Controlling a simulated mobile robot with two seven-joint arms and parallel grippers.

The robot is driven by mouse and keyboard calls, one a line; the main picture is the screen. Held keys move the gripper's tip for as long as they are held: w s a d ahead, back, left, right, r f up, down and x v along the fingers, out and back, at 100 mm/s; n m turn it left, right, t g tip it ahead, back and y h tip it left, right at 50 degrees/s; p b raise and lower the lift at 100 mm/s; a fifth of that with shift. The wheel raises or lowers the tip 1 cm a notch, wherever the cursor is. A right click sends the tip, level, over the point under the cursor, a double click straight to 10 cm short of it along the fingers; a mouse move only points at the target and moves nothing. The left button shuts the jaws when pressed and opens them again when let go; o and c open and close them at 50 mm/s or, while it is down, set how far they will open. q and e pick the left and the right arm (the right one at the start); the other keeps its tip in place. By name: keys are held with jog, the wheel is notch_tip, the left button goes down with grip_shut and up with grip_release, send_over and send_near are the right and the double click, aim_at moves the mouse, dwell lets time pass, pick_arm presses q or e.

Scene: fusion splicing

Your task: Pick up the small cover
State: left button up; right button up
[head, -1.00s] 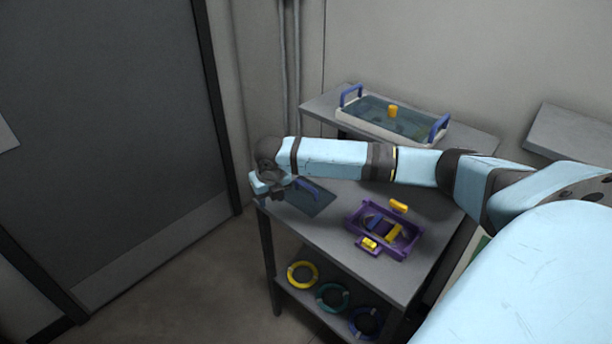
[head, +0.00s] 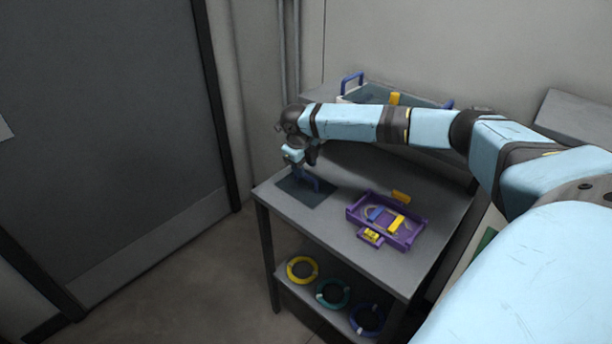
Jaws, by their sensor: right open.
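The small cover appears to be the flat dark plate (head: 318,198) lying on the left end of the grey table. My right gripper (head: 301,164) is open above the plate, close to the handle. I cannot tell whether its fingers touch or surround the handle. The wrist and fingers hide part of the plate's far side. My left gripper is not in view.
A purple tray (head: 376,234) with yellow and blue parts sits on the table's right. My arm partly hides a raised tray (head: 365,93) with blue handles behind. Yellow (head: 290,270), teal and blue rings lie on the lower shelf. Bare tabletop (head: 310,228) lies in front.

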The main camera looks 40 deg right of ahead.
aim_at(306, 181)
jog(key=f, duration=0.3)
jog(key=d+f, duration=0.1)
jog(key=f, duration=0.1)
jog(key=shift+w+f+b, duration=0.1)
jog(key=shift+w+b, duration=0.2)
jog(key=shift+b, duration=0.05)
grip_shut()
